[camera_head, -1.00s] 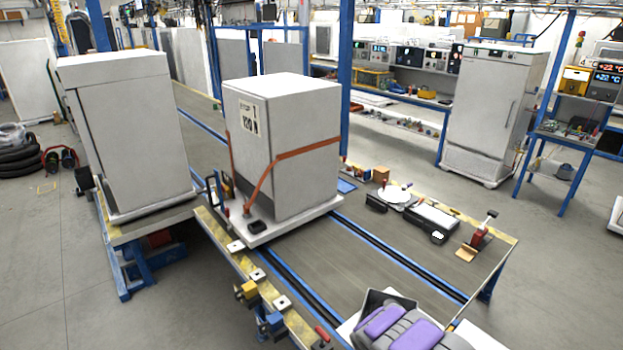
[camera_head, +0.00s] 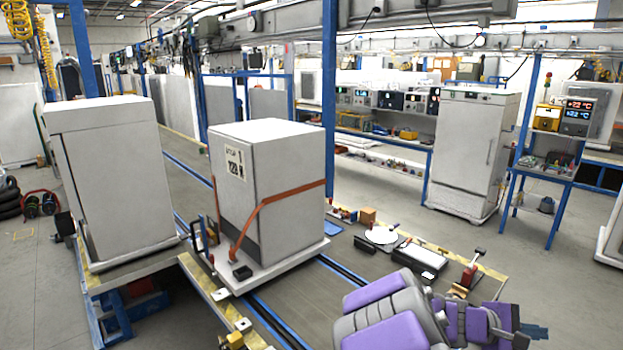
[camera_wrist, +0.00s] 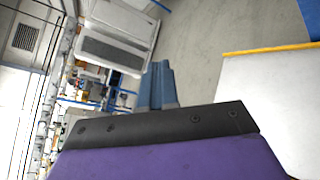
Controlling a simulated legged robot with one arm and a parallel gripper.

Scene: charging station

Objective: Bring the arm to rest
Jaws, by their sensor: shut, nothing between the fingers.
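My arm, with purple and grey covers, shows at the bottom right of the head view. It reaches to the right over the near end of the conveyor bench. My gripper (camera_head: 533,331) is at the arm's right end, with blue-grey fingers held together and empty. In the wrist view the fingers (camera_wrist: 158,85) stand side by side above a dark bracket and a purple cover. Nothing is between them, and they appear clear of any object.
A strapped white cabinet (camera_head: 270,185) stands on the conveyor, with another white cabinet (camera_head: 115,185) at left. A red clamp tool (camera_head: 470,272) and a black box (camera_head: 420,258) lie near my arm. Open grey floor (camera_head: 560,275) is at right.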

